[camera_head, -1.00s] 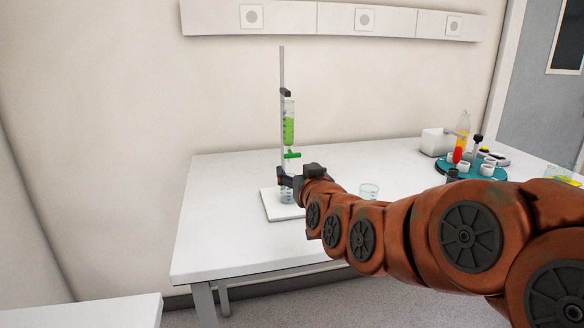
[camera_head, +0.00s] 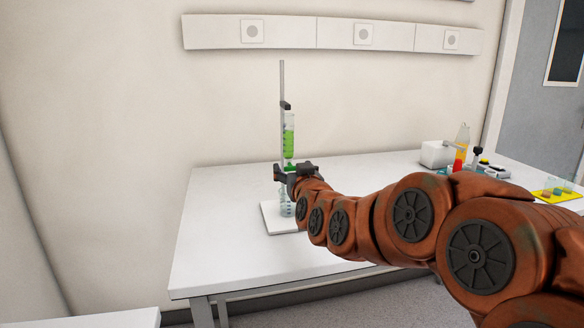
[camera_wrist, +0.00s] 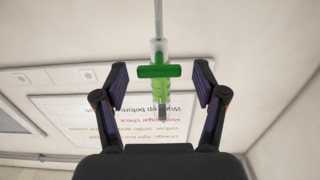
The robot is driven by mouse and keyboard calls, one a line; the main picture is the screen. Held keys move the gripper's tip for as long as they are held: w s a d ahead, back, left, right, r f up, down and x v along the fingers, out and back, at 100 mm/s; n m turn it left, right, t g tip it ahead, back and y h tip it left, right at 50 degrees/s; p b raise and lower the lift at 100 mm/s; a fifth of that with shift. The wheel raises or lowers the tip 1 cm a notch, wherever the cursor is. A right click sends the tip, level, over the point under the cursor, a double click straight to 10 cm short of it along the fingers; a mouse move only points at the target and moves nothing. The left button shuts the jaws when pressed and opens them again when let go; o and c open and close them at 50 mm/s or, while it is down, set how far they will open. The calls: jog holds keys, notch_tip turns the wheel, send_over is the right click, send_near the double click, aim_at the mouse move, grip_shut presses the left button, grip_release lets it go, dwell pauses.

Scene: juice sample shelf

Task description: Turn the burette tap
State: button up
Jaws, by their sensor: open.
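The burette (camera_head: 288,138) holds green liquid and is clamped upright on a thin stand rod (camera_head: 282,80). Its green tap (camera_wrist: 159,71) shows in the wrist view as a crosswise handle lying between my gripper's two fingers. In the head view the tap (camera_head: 291,166) is mostly hidden behind my gripper (camera_head: 283,174). My gripper (camera_wrist: 161,83) is open, with a finger on each side of the tap and a gap at both ends. A glass vessel (camera_head: 286,207) stands below the burette on the white stand base (camera_head: 273,222).
The white table (camera_head: 220,250) is bare left of the stand. To the right are a white box (camera_head: 437,154), a bottle with orange-yellow contents (camera_head: 461,146) and a yellow tray (camera_head: 557,192). My arm covers the table's right front part.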

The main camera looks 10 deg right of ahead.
jog(key=shift+w+r, duration=0.1)
jog(key=shift+w, duration=0.55)
jog(key=c, duration=1.2)
jog(key=shift+o, duration=0.2)
jog(key=shift+m+b, duration=0.6)
jog(key=shift+m, duration=0.5)
jog(key=m, duration=0.3)
jog(key=shift+d, duration=0.1)
jog(key=o, duration=1.2)
jog(key=shift+c, duration=0.2)
jog(key=shift+s, duration=0.1)
jog(key=s, duration=1.1)
jog(key=shift+s, duration=0.4)
